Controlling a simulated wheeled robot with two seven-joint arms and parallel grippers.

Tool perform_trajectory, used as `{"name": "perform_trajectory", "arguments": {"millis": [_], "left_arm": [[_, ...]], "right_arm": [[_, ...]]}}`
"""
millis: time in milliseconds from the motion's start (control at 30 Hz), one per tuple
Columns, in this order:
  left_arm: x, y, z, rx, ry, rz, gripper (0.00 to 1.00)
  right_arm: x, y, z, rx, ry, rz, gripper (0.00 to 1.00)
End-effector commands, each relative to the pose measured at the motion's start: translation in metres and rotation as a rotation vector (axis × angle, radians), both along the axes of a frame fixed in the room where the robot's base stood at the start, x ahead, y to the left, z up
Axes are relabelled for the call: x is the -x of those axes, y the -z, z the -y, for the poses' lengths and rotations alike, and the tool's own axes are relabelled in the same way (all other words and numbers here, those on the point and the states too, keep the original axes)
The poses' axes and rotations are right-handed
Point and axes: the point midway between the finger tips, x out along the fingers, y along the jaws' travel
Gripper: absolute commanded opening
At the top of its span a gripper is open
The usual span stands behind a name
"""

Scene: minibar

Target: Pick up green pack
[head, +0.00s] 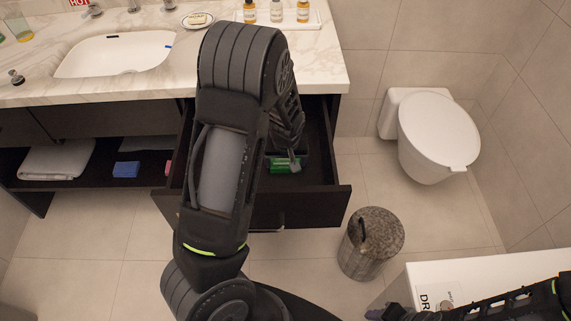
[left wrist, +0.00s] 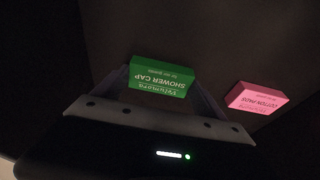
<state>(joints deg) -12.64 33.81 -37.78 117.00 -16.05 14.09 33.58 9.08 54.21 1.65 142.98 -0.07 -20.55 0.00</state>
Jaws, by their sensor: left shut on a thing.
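The green shower cap pack (head: 284,166) is in the open dark drawer below the counter. It shows large in the left wrist view (left wrist: 162,75), its printed face towards the camera. My left gripper (head: 283,157) reaches down into the drawer and is shut on the green pack, with a finger at each side of it. My arm hides part of the drawer. My right gripper (head: 386,313) is partly in view at the bottom edge, and its jaws are not clear.
A pink cotton pads pack (left wrist: 257,97) lies to the right in the left wrist view. The open drawer (head: 300,207) juts out from the counter (head: 325,75). A speckled bin (head: 372,243) stands right of it, and a toilet (head: 432,130) farther back.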

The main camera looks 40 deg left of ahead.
Motion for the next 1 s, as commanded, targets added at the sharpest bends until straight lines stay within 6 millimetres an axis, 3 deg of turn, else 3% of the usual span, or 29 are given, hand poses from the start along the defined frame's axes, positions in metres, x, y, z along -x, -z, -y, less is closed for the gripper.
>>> {"name": "perform_trajectory", "arguments": {"millis": [367, 667, 867, 1000], "left_arm": [[0.0, 0.0, 0.0, 0.0, 0.0, 0.0, 0.44], [-0.001, -0.003, 0.0, 0.0, 0.0, 0.001, 0.43], [-0.001, -0.028, 0.001, 0.0, 0.001, 0.004, 0.43], [-0.001, -0.056, 0.001, 0.002, 0.001, 0.005, 0.43]], "right_arm": [[0.0, 0.0, 0.0, 0.0, 0.0, 0.0, 0.36], [0.0, -0.001, 0.0, 0.0, 0.0, 0.0, 0.36], [0.0, -0.004, 0.0, 0.0, 0.0, 0.0, 0.36], [0.0, -0.008, 0.0, 0.0, 0.0, 0.0, 0.36]]}}
